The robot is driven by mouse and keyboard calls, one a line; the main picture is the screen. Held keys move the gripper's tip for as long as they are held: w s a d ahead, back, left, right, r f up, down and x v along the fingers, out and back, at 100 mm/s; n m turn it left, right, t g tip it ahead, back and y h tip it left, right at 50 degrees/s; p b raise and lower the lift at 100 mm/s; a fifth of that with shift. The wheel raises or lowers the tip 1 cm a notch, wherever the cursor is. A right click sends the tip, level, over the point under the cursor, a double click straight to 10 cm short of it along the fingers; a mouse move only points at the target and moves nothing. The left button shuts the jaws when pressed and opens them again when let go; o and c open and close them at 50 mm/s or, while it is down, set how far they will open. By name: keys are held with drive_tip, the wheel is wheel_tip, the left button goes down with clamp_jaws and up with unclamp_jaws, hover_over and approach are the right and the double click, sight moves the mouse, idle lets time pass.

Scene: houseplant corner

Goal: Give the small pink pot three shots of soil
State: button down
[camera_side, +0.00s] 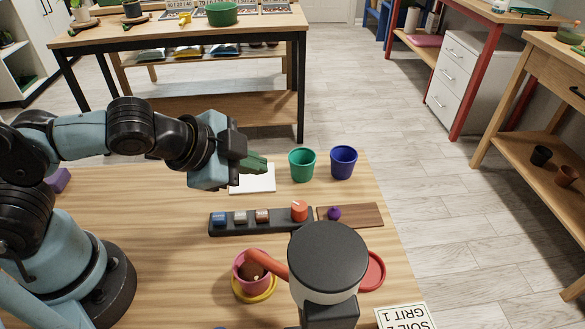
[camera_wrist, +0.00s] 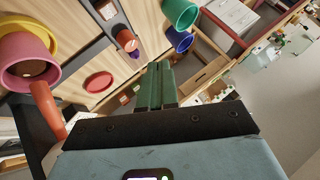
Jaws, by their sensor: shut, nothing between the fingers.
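The small pink pot (camera_side: 238,272) stands on a yellow saucer (camera_side: 262,296) at the front of the table, with brown soil visible inside. An orange spout (camera_side: 267,263) reaches over its rim from a dispenser with a round black top (camera_side: 328,258). The pot also shows in the wrist view (camera_wrist: 28,50), with the spout (camera_wrist: 47,112). A black strip (camera_side: 285,224) behind the pot carries blue, white and brown blocks and a larger orange-red piece (camera_side: 299,211). My gripper (camera_side: 262,164) is shut and empty, raised above the table, well behind the pot and the strip.
A green pot (camera_side: 302,165) and a blue pot (camera_side: 343,162) stand at the table's back edge, right of my gripper. A white pad (camera_side: 254,183) lies below it. A purple knob (camera_side: 334,213) sits on a brown board (camera_side: 364,214). A red saucer (camera_side: 375,270) and a printed card (camera_side: 405,317) lie right.

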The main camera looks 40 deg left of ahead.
sight(258, 217)
drive_tip(key=shift+f, duration=4.15)
drive_tip(key=shift+r, duration=2.45)
drive_tip(key=a+r+n+g+y, duration=0.1)
drive_tip(key=a+r+n, duration=0.3)
drive_tip(key=a+n, duration=0.6)
drive_tip(key=shift+a+n+g, duration=0.4)
drive_tip(key=shift+a+g, duration=0.1)
drive_tip(key=shift+a, duration=0.55)
drive_tip(key=shift+w, duration=0.15)
